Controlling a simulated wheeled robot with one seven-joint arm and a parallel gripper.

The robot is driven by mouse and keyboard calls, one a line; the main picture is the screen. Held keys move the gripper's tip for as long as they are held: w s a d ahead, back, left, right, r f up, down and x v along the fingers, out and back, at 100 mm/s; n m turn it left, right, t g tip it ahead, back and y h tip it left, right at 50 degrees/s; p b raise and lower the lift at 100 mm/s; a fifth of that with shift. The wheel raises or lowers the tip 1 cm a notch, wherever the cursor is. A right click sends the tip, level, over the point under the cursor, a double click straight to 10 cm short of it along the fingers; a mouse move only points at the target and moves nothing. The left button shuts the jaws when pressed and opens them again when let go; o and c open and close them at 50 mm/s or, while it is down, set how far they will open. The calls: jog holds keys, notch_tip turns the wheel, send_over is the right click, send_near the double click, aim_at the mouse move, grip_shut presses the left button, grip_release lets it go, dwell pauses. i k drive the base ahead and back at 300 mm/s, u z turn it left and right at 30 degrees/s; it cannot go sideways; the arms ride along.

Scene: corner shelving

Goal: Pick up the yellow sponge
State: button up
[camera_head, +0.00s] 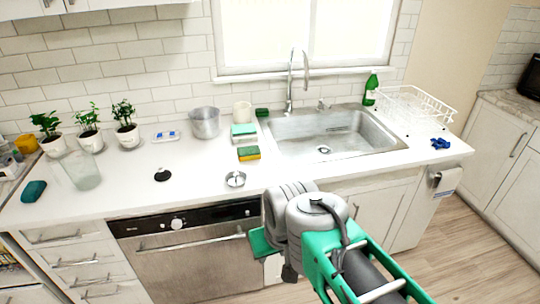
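The yellow sponge (249,154) lies flat on the white countertop, left of the sink. It is yellow with a dark green part. A teal and white sponge-like item (243,130) lies just behind it, and a small dark green one (262,112) lies farther back. My arm comes in from the lower right, in front of the counter. My gripper (268,257) is at its end, below and in front of the sponge and well apart from it. My wrist partly hides it, so its fingers cannot be made out.
A small metal bowl (235,179) and a black stopper-like item (162,175) are on the counter near its front edge. A metal pot (205,122) stands behind. The sink (330,133) with its tall faucet is to the right. Potted plants and a glass (83,172) stand left.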

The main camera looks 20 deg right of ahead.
aim_at(250, 153)
jog(key=z, duration=0.2)
jog(key=i, duration=1)
jog(key=z, duration=0.05)
jog(key=k, duration=0.5)
jog(key=u, duration=0.65)
jog(key=i, duration=1)
jog(key=z, duration=0.1)
